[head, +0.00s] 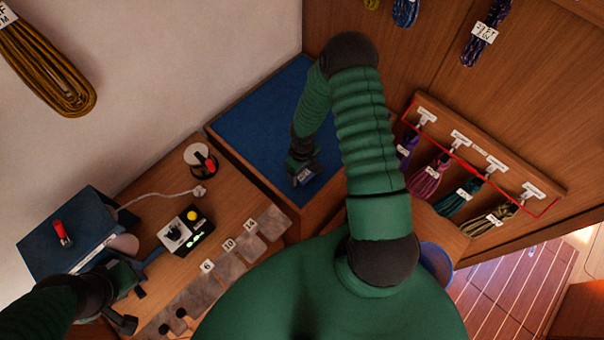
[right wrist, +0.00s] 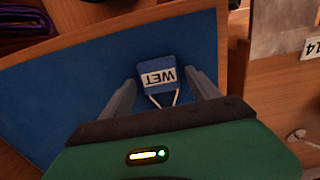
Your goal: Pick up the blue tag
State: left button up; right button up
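The blue tag (right wrist: 157,62) has a white label reading WET, upside down in the right wrist view, and a white cord loop on its near side. It lies on the blue mat (right wrist: 60,100). My right gripper (right wrist: 162,80) is open above it, with one finger on either side of the tag and gaps between. In the head view my right gripper (head: 303,172) points down over the blue mat (head: 255,110), with the white label just visible by its fingers. My left gripper (head: 135,300) is at the lower left near the blue box; its finger opening is unclear.
A blue box (head: 65,235) with a red handle, a small black panel (head: 187,230) and numbered grey pockets (head: 240,245) occupy the wooden bench. Coiled lines hang on a labelled rack (head: 480,150) at right. The blue mat around the tag is clear.

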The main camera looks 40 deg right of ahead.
jog(key=shift+s+r, duration=0.1)
jog(key=shift+s, duration=0.05)
jog(key=c, duration=1.2)
jog(key=shift+c, duration=0.2)
